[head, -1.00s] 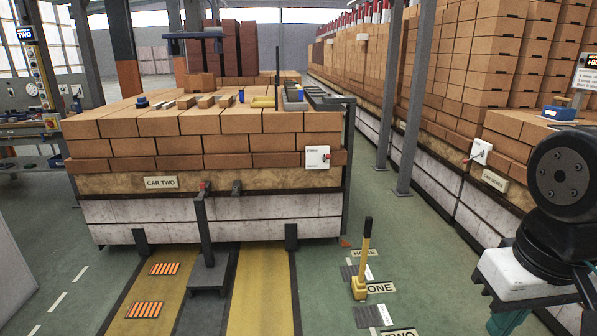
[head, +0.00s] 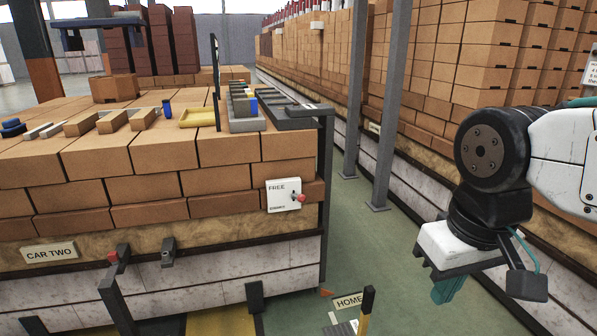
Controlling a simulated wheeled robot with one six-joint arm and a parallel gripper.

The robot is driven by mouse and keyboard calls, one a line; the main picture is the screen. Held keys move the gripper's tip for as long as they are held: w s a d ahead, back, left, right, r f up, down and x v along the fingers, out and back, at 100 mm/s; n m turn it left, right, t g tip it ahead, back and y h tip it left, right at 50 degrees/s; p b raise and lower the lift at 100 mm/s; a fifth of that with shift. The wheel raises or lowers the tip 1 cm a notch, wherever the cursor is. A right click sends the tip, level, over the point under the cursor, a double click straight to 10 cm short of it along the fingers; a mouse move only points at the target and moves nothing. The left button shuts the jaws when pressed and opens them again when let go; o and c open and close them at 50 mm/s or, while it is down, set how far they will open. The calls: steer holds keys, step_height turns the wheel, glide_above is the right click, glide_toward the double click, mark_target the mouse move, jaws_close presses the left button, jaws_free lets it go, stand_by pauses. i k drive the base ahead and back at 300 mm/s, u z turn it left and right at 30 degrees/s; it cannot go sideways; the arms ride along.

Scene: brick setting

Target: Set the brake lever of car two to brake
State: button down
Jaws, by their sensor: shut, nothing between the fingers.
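Car two (head: 52,252) stands at the left, stacked with bricks and carrying a CAR TWO sign. Its brake lever is on a white plate (head: 280,188) at the right end of the car's front face. The plate reads FREE at the top; the small lettering at its bottom is hard to read. The lever's red knob (head: 299,197) sticks out at the plate's right side. My gripper (head: 448,289) is at the lower right, pointing down, shut and empty. It is well to the right of the lever and apart from it.
Grey posts (head: 353,90) stand behind, between car two and a long brick-loaded row at the right. A yellow-handled tool with a black top (head: 366,308) stands on the floor near the HOME sign (head: 349,301). Green floor lies between car and gripper.

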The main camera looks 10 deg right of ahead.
mark_target(301, 198)
steer(key=i, duration=1.4)
steer(key=u, duration=0.1)
